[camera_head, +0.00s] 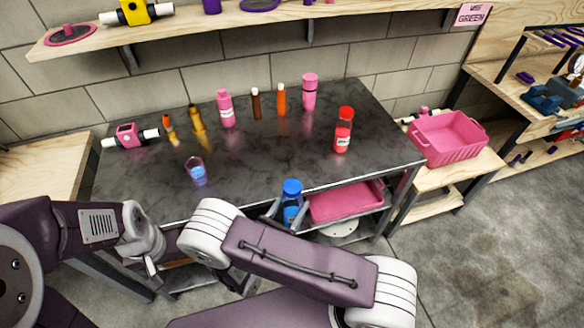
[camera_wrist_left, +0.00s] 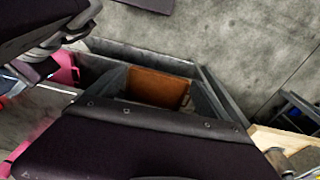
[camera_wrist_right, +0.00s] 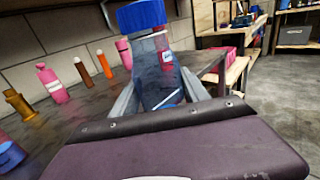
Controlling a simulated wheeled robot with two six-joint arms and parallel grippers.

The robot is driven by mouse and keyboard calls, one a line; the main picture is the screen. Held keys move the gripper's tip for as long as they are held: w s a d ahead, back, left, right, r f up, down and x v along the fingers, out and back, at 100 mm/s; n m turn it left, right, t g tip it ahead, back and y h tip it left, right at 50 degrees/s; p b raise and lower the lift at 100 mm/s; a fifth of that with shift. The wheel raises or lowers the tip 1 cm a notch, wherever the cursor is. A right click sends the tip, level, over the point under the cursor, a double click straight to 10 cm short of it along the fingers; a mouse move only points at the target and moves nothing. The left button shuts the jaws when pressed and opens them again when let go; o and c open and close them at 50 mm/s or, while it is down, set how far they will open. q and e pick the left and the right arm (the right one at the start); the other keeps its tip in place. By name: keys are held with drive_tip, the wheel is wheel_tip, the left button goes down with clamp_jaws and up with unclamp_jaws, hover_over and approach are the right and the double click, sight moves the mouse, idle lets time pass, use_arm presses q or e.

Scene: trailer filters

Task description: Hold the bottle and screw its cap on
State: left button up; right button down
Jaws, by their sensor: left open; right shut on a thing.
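The bottle (camera_head: 290,214) is bluish and see-through with a small label. It stands about upright off the table's front edge and shows large in the right wrist view (camera_wrist_right: 160,80). A blue cap (camera_head: 292,187) sits on its top; I cannot tell how tightly. My right gripper (camera_wrist_right: 160,102) is shut around the bottle's body; my arm hides part of it in the head view. My left gripper (camera_wrist_left: 160,80) is open and empty, low at the table's front left in the head view (camera_head: 163,268), away from the bottle.
The dark table (camera_head: 270,155) holds several bottles, a cup (camera_head: 196,172) and a red-capped bottle (camera_head: 343,132). A pink tray (camera_head: 345,203) lies under its front edge. A pink crate (camera_head: 447,138) stands at right. An orange-brown panel (camera_wrist_left: 158,88) shows beyond my left fingers.

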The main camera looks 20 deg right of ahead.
drive_tip(key=w+a+r+n+t+y, duration=0.1)
drive_tip(key=a+n+t+y, duration=0.1)
drive_tip(key=a, duration=0.8)
drive_tip(key=shift+r+y, duration=0.15)
drive_tip(key=shift+y, duration=0.35)
use_arm(q)
drive_tip(key=c, duration=0.4)
drive_tip(key=w+d+r+n, duration=0.1)
drive_tip(key=w, duration=0.1)
drive_tip(key=w+d+r+n, duration=0.2)
drive_tip(key=w, duration=0.1)
drive_tip(key=shift+w+d+n, duration=0.3)
drive_tip(key=shift+d, duration=0.1)
drive_tip(key=shift+c, duration=1.2)
drive_tip(key=w+d+r+n, duration=0.2)
drive_tip(key=d+r+n, duration=0.4)
drive_tip(key=d, duration=0.3)
drive_tip(key=w+d+r+n+g, duration=0.1)
drive_tip(key=w+d+r+n, duration=0.2)
drive_tip(key=d+r+n, duration=0.2)
drive_tip(key=shift+d+r+n, duration=0.4)
drive_tip(key=shift+d+n, duration=1.1)
drive_tip(key=shift+d, duration=0.55)
drive_tip(key=shift+w, duration=0.1)
